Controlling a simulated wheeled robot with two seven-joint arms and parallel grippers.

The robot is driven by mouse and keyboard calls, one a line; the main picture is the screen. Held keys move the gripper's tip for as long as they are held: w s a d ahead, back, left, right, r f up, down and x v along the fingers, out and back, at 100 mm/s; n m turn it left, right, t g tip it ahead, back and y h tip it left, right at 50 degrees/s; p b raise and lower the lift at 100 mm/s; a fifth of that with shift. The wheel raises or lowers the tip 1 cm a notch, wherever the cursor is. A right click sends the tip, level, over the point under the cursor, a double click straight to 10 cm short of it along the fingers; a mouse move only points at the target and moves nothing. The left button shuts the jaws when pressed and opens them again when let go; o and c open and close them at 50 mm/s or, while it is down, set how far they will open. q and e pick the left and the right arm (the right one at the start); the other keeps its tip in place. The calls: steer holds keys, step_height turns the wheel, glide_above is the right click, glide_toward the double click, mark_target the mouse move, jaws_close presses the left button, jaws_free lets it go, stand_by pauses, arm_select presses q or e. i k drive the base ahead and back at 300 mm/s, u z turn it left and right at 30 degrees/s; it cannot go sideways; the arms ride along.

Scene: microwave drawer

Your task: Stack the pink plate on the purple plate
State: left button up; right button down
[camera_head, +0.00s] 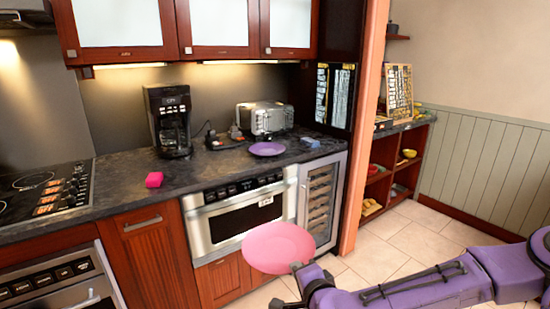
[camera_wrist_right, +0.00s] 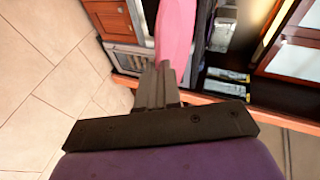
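The pink plate (camera_head: 279,247) is in front of the microwave drawer in the head view, held in the air, its face tilted toward the camera. My right gripper (camera_head: 298,268) is shut on its near right rim. In the right wrist view the pink plate (camera_wrist_right: 176,32) shows edge-on between the closed fingers (camera_wrist_right: 163,68) of the right gripper. The purple plate (camera_head: 266,149) lies flat on the dark counter in front of the toaster, apart from the pink plate. My left gripper is in neither view.
The microwave drawer (camera_head: 240,215) is shut below the counter edge. Cabinets (camera_head: 190,30) hang above. Tiled floor is open at right.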

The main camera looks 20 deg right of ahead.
mark_target(267, 151)
steer(key=z, duration=0.7)
steer(key=i, duration=1.2)
steer(key=u, duration=0.25)
